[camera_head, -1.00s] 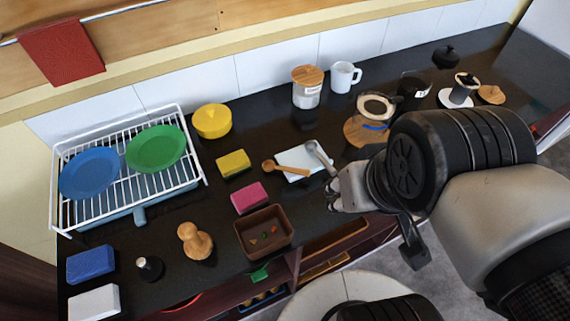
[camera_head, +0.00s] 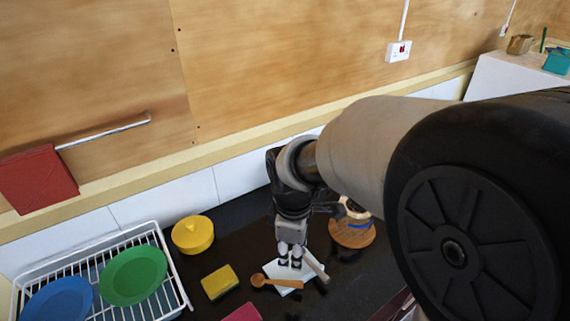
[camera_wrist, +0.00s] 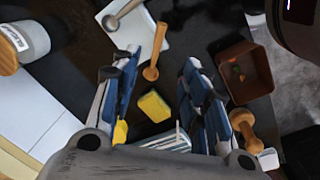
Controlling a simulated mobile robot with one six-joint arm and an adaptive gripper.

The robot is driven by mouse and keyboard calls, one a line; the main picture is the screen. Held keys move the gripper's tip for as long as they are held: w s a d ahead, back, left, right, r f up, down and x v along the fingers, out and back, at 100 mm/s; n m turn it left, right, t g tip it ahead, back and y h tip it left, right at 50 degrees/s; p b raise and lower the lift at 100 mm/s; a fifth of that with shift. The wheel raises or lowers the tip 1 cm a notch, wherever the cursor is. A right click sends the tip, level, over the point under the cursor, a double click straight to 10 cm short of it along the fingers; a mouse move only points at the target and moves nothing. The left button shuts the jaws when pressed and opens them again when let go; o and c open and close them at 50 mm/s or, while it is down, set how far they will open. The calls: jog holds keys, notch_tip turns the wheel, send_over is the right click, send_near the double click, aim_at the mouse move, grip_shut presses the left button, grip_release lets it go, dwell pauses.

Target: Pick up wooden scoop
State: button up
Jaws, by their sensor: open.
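The wooden scoop (camera_head: 277,282) lies with its round bowl on the dark counter and its handle over a white board (camera_head: 277,271). In the wrist view the wooden scoop (camera_wrist: 155,51) runs between the fingers, bowl toward the middle of the picture. My gripper (camera_head: 289,262) is over the board, beside the scoop's handle, fingers pointing down. In the wrist view my gripper (camera_wrist: 157,70) is open, with nothing held between its fingers. The exact height above the scoop is hard to tell.
A metal scoop (camera_wrist: 121,15) lies on the board close by. A yellow sponge (camera_head: 220,283), yellow pot (camera_head: 193,235) and dish rack (camera_head: 167,263) stand to the left. A wooden-based jar (camera_head: 352,230) stands right. The brown box (camera_wrist: 243,72) shows in the wrist view.

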jog(key=b, duration=0.4)
send_over(295, 282)
jog(key=f, duration=1.2)
jog(key=shift+s+a+f, duration=0.15)
jog(key=shift+s+a, duration=0.15)
jog(key=f, duration=0.1)
jog(key=f+b, duration=0.1)
jog(key=f, duration=0.1)
jog(key=f+b, duration=0.1)
jog(key=f, duration=0.1)
jog(key=shift+w+d+f, duration=0.15)
jog(key=shift+w+d, duration=0.1)
jog(key=shift+d, duration=0.05)
jog(key=shift+c, duration=0.2)
grip_shut()
